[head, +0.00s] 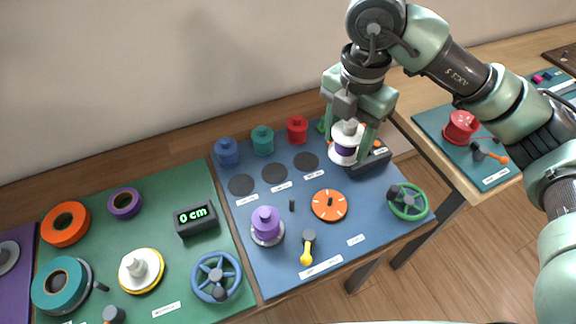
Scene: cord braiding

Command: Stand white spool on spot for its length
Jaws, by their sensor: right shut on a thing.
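My right gripper (350,122) is shut on a white spool (343,157) with a dark purple band around its middle. It holds the spool upright over the back right of the blue mat (350,233), right of the dark round spots. I cannot tell whether the spool's base touches anything. Three dark spots, the left (241,185), the middle (274,173) and the right (306,161), are bare, each with a small white label in front too small to read. My left gripper is not in view.
Blue (227,153), teal (262,140) and red (297,129) spools stand behind the spots. A black box (368,166) is close to the held spool. A purple spool (266,222), orange dial (329,205) and green handwheel (408,202) stand in front. The left display (196,219) reads 0 cm.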

